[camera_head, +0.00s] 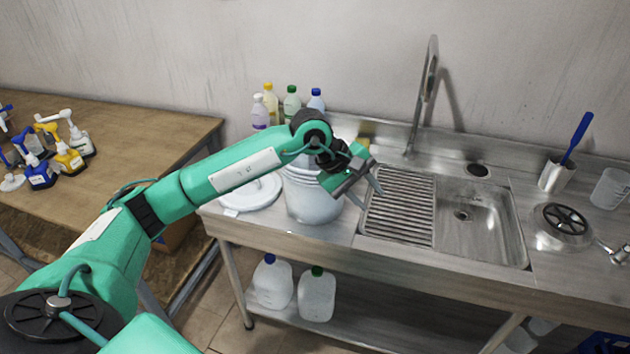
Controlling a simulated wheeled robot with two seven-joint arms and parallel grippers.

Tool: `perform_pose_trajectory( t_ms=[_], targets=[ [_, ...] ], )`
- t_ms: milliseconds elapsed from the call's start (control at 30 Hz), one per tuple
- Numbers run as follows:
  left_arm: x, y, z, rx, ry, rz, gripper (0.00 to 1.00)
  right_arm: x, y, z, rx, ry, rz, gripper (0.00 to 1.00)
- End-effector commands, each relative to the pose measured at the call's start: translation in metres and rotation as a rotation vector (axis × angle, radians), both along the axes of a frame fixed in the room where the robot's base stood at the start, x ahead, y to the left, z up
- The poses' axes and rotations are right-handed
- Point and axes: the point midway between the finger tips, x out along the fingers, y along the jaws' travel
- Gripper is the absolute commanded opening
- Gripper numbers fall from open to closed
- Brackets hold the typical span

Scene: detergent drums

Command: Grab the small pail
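The small pail (310,205) is whitish and stands upright on the metal counter, left of the sink. My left forearm and wrist cross in front of it and hide its upper part. My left gripper (371,199) is at the pail's right side, near its upper part, with its fingers pointing down and to the right. The fingers are apart and nothing shows between them. I cannot tell whether the gripper touches the pail. My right gripper is not in view.
A white lid (250,193) lies left of the pail. Several bottles (291,103) stand behind it by the wall. The sink (480,220), with a ribbed rack (400,207) and tall faucet (428,85), is to the right. A wooden table (110,190) holds spray bottles at left.

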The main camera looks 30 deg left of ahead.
Motion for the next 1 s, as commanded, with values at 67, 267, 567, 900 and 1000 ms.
perform_pose_trajectory(
  t_ms=[67, 267, 567, 900, 1000],
  targets=[
    [0.015, 0.057, 0.01, 0.235, -0.033, 0.012, 0.35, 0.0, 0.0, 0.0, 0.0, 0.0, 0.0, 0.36],
    [0.021, 0.17, 0.045, 0.662, 0.001, 0.062, 0.35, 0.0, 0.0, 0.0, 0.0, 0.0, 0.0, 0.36],
    [0.015, 0.226, 0.061, 0.85, 0.065, 0.105, 0.35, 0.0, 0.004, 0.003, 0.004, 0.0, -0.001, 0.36],
    [0.033, 0.243, 0.003, 0.846, 0.065, 0.104, 0.35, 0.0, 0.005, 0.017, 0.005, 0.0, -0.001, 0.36],
    [0.035, 0.246, -0.005, 0.846, 0.063, 0.105, 0.35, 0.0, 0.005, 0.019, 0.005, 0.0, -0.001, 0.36]
  ],
)
